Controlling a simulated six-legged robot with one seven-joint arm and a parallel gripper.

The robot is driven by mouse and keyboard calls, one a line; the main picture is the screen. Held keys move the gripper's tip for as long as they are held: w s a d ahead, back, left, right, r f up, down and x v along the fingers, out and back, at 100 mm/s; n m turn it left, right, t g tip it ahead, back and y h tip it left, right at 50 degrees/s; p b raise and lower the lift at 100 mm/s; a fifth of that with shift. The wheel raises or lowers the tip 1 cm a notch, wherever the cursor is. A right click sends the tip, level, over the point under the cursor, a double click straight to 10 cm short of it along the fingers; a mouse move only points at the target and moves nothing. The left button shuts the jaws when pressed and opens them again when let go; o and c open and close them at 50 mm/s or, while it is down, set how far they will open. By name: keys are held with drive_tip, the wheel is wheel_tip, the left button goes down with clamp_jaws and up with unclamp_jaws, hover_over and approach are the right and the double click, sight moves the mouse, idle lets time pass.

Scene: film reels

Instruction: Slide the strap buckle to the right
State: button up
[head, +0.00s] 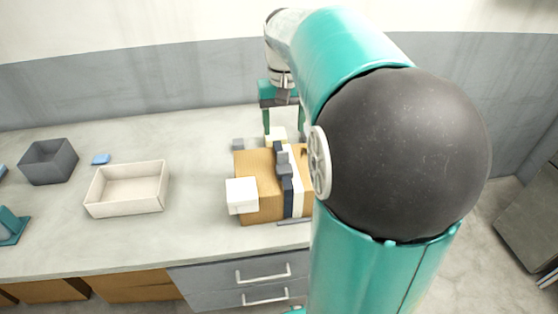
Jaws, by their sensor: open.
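A brown wooden box (255,167) sits on the counter, partly hidden behind my arm. A dark strap (287,203) and a white strap (297,195) cross its right part. A small dark grey piece on the dark strap, which looks like the buckle (282,160), sits on top of the box. My gripper (283,133) points down at the back of the box, behind the buckle, with its teal fingers apart. A small cream block (277,134) shows between or just behind the fingers; I cannot tell whether they touch it. The box's right end is hidden by my arm.
A white block (241,195) is at the box's front left. A cream tray (127,209), a dark grey bin (49,176), a small blue piece (101,159) and a teal object (12,225) stand further left. Counter (200,150) between tray and box is clear.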

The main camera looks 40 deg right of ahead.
sight(285, 167)
drive_tip(key=f, duration=1.3)
drive_tip(key=shift+s, duration=0.25)
drive_tip(key=shift+f, duration=0.1)
